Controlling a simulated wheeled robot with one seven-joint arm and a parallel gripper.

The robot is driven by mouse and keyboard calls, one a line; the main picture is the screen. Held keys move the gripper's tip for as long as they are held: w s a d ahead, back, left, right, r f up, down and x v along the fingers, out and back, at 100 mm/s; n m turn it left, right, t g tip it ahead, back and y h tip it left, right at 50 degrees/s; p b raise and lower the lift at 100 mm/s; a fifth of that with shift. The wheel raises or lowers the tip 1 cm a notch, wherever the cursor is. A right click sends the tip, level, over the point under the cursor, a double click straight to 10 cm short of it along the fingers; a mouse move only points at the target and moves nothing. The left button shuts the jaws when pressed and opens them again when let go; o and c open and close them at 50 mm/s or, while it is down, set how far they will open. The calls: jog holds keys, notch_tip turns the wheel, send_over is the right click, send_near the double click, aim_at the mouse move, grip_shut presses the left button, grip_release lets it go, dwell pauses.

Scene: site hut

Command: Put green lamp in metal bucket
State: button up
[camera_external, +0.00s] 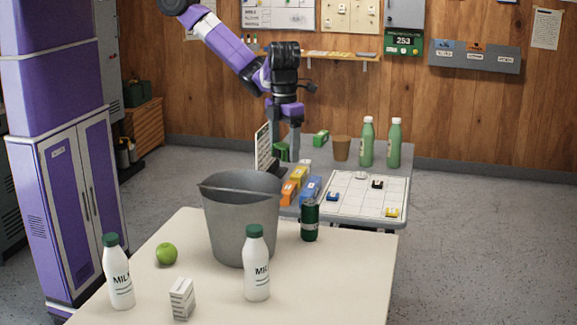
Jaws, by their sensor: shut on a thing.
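The metal bucket (240,222) is a grey, upright pail on the near table, with its handle lying across the rim. My gripper (284,150) points down over the left end of the far table, behind the bucket. It is shut on a small green thing (281,152), which looks like the green lamp. The fingers and a white panel beside it hide part of its shape. I cannot tell whether it touches the far table.
A white panel (263,148) stands beside my gripper. Orange and blue boxes (311,189), a whiteboard (352,193), a brown cup (341,148) and green bottles (367,143) are on the far table. Milk bottles (257,270), a green apple (166,253) and a dark can (310,221) surround the bucket.

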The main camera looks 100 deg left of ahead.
jog(key=s+d+m, duration=0.2)
jog(key=s+d, duration=0.8)
jog(key=d, duration=0.1)
jog(key=f+b, duration=0.1)
jog(key=f, duration=0.5)
jog(key=f+b, duration=0.1)
jog(key=f, duration=0.6)
jog(key=f+b, duration=0.2)
jog(key=f, duration=0.5)
jog(key=shift+w+a+f, duration=0.2)
jog(key=shift+a, duration=0.05)
jog(key=shift+f, duration=2.35)
jog(key=shift+f, duration=0.15)
jog(key=o, duration=0.4)
